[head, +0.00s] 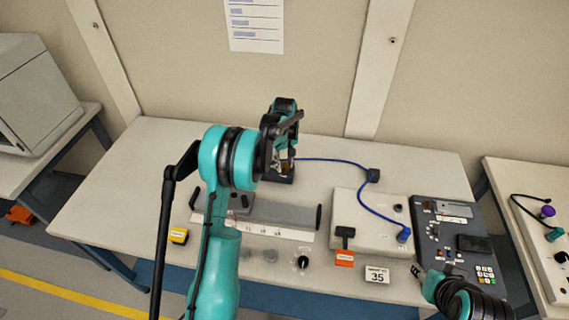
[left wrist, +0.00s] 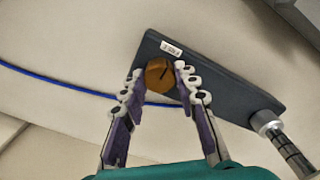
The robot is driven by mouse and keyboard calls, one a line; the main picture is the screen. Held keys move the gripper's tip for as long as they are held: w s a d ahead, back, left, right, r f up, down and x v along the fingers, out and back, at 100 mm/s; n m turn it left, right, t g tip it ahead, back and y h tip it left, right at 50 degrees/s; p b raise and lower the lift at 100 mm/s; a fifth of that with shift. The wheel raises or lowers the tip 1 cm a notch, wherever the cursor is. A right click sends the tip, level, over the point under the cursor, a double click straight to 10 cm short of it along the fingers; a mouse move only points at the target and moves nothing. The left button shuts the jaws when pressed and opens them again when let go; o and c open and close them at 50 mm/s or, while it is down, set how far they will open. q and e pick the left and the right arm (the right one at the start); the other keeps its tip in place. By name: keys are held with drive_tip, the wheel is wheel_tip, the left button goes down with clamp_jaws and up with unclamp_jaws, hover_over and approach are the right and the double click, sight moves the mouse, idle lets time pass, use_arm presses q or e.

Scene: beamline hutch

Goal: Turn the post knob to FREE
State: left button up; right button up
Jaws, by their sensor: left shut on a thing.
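The post knob (left wrist: 159,75) is round and orange-brown with a dark line across its face. It sits on a dark grey plate (left wrist: 215,84) with a small white label (left wrist: 171,48) near it; the lettering is too small to read surely. My left gripper (left wrist: 160,78) is shut on the knob, one fingertip on each side. In the head view my left gripper (head: 284,158) is at the dark base (head: 282,178) at the back of the table, and the arm hides part of it.
A blue cable (head: 335,161) runs from the base to a pale box (head: 362,216). A dark control panel (head: 450,238) stands right of it. A black handle (head: 344,235), a "35" card (head: 377,275) and a yellow block (head: 179,236) are near the front. The table's back left is clear.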

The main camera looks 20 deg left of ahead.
sight(285, 165)
idle(0.4)
use_arm(q)
drive_tip(key=o, duration=1.2)
drive_tip(key=shift+c, duration=0.2)
wheel_tip(285, 165, up, 12)
